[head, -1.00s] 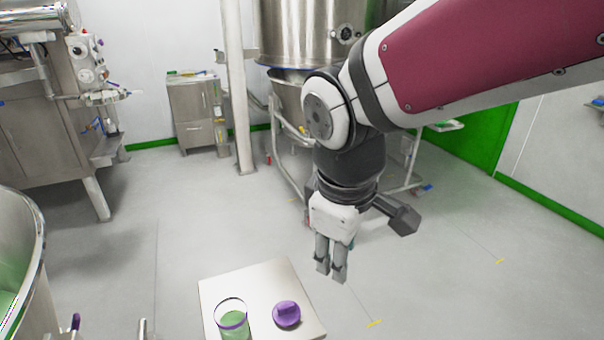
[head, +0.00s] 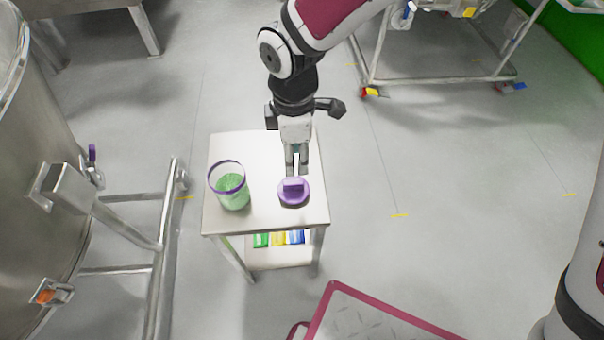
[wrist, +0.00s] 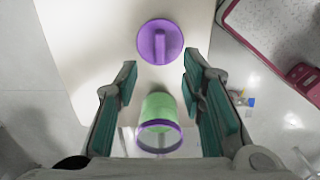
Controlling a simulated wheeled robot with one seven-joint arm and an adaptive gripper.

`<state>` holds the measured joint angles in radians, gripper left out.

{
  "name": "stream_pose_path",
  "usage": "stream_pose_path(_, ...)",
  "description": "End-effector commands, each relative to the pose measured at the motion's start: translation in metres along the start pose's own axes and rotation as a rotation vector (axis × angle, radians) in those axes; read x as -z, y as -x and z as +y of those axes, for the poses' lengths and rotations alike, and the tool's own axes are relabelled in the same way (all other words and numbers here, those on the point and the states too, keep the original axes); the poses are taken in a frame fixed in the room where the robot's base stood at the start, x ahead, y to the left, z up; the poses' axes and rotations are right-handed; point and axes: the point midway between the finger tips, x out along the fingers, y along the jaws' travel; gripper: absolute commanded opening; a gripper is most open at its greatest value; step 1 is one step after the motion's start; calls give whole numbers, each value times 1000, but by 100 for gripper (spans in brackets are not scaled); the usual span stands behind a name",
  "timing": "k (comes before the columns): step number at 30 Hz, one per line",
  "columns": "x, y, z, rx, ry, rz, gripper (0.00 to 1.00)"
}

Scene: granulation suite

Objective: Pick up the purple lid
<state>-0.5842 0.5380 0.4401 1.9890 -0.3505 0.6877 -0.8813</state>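The purple lid (head: 294,196) is a round disc with a raised bar handle, lying on the right part of a small steel table (head: 262,216). In the wrist view the lid (wrist: 160,42) is beyond my fingertips, roughly centred between them, its bar pointing along the picture's vertical. My gripper (head: 297,168) points down just behind and above the lid in the head view. In the wrist view my gripper (wrist: 160,72) is open with nothing between its pads.
A clear, purple-rimmed jar of green contents (head: 231,188) stands left of the lid. Coloured boxes (head: 278,238) sit on the lower shelf. A large steel vessel (head: 45,210) and pipe frame stand left; a maroon-edged platform (head: 370,315) is in front.

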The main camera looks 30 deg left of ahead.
Motion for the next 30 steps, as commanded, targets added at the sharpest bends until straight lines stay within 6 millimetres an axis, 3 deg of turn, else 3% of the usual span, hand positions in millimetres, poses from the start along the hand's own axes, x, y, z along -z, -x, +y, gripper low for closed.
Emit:
stream_pose_path(1,0,-13,-1,4,0,-1,37)
stream_pose_path(6,0,-40,0,2,-1,-1,37)
stream_pose_path(16,2,-60,0,1,-2,0,37)
stream_pose_path(25,6,-101,0,2,-3,-1,37)
stream_pose_path(30,6,-105,0,0,-4,0,37)
